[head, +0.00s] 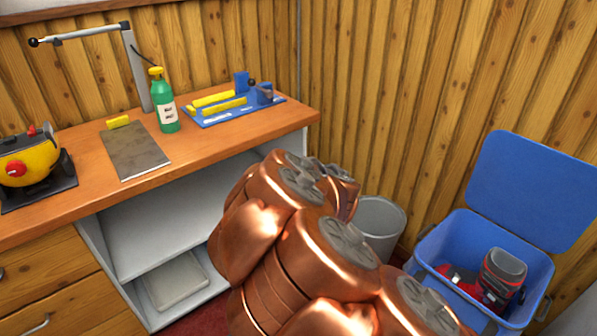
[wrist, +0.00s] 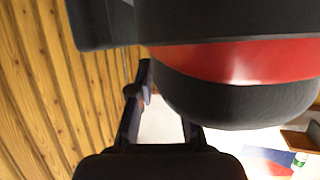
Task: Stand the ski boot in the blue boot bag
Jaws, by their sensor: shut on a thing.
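The blue boot bag (head: 447,247) stands open at the right of the head view, its blue lid raised against the wall. A dark grey and red boot-like thing (head: 503,268) is inside, upright or slightly tilted, with more red beside it. In the wrist view my gripper (wrist: 140,82) is shut on a black and red thing, apparently a ski boot (wrist: 240,62), which fills the upper right. The exact grip is partly hidden. My gripper is not visible in the head view, where my copper arm covers the middle. I cannot tell whether both views show the same boot.
A grey bin (head: 380,222) stands between my arm and the bag. The wooden bench (head: 85,178) at left holds a yellow machine (head: 28,160), a metal plate (head: 138,152), a green bottle (head: 165,108) and a blue tool tray (head: 225,113). Plank walls close the corner.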

